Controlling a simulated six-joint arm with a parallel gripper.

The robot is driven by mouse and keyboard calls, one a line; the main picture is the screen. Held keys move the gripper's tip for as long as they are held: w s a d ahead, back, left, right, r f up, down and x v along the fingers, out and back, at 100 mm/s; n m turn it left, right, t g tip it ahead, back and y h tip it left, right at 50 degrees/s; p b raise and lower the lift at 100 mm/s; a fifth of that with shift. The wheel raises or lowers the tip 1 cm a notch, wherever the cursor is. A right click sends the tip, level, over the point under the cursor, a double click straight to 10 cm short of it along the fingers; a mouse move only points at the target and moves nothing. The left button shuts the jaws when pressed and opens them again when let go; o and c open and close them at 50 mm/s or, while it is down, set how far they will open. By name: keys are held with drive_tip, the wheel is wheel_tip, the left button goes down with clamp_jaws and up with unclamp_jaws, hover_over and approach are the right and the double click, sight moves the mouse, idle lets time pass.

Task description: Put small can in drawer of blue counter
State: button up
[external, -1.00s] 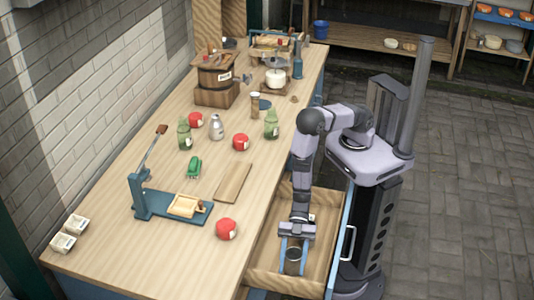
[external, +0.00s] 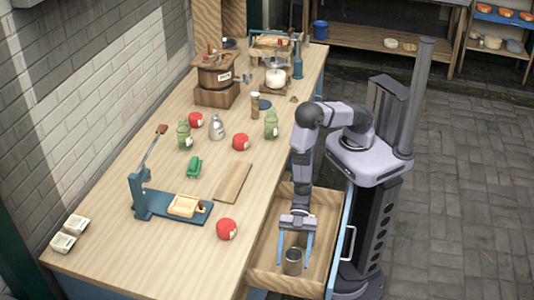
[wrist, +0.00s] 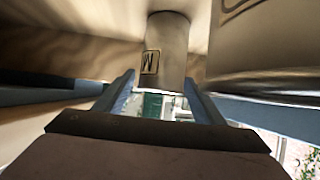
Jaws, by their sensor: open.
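In the wrist view the can (wrist: 167,52) shows a label and sits beyond the fingertips of my gripper (wrist: 160,82). Whether a finger touches the can cannot be told.
The counter top (external: 150,255) beside the drawer holds red tins, such as the nearest one (external: 227,229), green jars, a blue press (external: 165,205) and a wooden board (external: 233,182). The drawer walls stand close around my gripper.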

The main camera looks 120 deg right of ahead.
drive_tip(key=v, duration=0.9)
drive_tip(key=shift+b, duration=0.4)
drive_tip(key=shift+s+d+r, duration=0.1)
drive_tip(key=shift+s, duration=0.05)
